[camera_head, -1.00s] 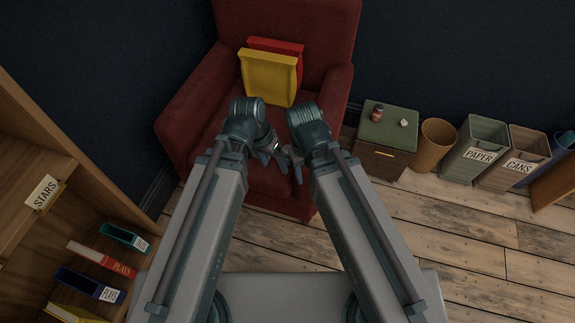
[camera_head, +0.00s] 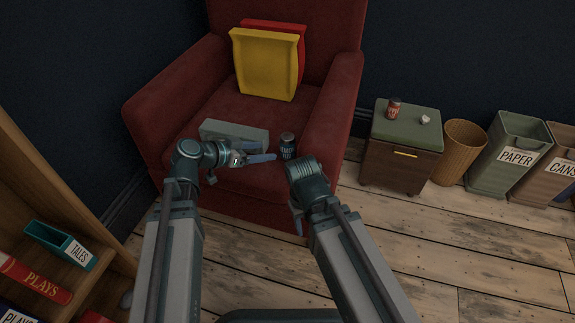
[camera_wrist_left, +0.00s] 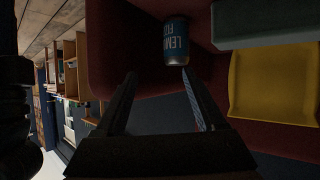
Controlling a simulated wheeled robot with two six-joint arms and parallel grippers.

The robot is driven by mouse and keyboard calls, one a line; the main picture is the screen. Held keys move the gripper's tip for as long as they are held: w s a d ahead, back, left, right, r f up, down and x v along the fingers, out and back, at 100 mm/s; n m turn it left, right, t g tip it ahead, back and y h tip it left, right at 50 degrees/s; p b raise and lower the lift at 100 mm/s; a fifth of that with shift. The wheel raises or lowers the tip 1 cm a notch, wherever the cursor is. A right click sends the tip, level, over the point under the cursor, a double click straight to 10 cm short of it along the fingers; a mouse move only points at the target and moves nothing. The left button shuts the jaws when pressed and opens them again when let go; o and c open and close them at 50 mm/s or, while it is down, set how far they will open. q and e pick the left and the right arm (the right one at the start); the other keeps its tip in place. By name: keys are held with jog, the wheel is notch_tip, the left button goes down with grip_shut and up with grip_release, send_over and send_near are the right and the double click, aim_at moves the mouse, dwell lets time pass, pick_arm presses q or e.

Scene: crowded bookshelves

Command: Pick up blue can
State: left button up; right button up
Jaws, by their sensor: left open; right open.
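The blue can (camera_head: 288,146) stands upright on the seat of the red armchair (camera_head: 190,95). It also shows in the left wrist view (camera_wrist_left: 176,42), with white lettering on its side, just beyond my fingertips. My left gripper (camera_head: 262,158) is open and empty, to the left of the can and pointing toward it. It also shows in the left wrist view (camera_wrist_left: 158,75), with one finger close to the can's edge; I cannot tell if they touch. My right gripper (camera_head: 298,212) is open, below the can at the chair's front, and partly hidden by its own wrist.
A grey-green box (camera_head: 235,134) lies on the seat behind my left gripper. Yellow (camera_head: 265,65) and red (camera_head: 300,30) cushions lean on the backrest. A red can (camera_head: 393,108) stands on the green-topped cabinet (camera_head: 405,128) at right. A bookshelf (camera_head: 60,185) is at left.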

aim_at(281, 144)
pick_arm(q)
jog(key=shift+t, duration=0.8)
jog(key=w+d+f+b, duration=0.1)
jog(key=w, duration=0.1)
jog(key=w+d+f+b, duration=0.1)
jog(key=w+f+b, duration=0.1)
jog(key=w+d+f+b, duration=0.1)
jog(key=w+f+b, duration=0.1)
jog(key=shift+d, duration=0.15)
jog(key=shift+r+b+x, duration=0.15)
jog(key=shift+b+x, duration=0.35)
jog(key=shift+x, duration=1.1)
jog(key=shift+r+b+x, duration=0.2)
jog(key=shift+b+x, duration=0.3)
jog(key=shift+x, duration=1.1)
jog(key=shift+w+r, duration=0.1)
pick_arm(e)
notch_tip(281, 144, down, 8)
jog(key=shift+f, duration=0.25)
pick_arm(q)
jog(key=c, duration=1)
jog(key=shift+o, duration=0.2)
jog(key=shift+r, duration=0.1)
pick_arm(e)
jog(key=shift+r, duration=0.1)
pick_arm(q)
notch_tip(281, 144, up, 18)
jog(key=p, duration=1.8)
pick_arm(e)
notch_tip(281, 144, up, 18)
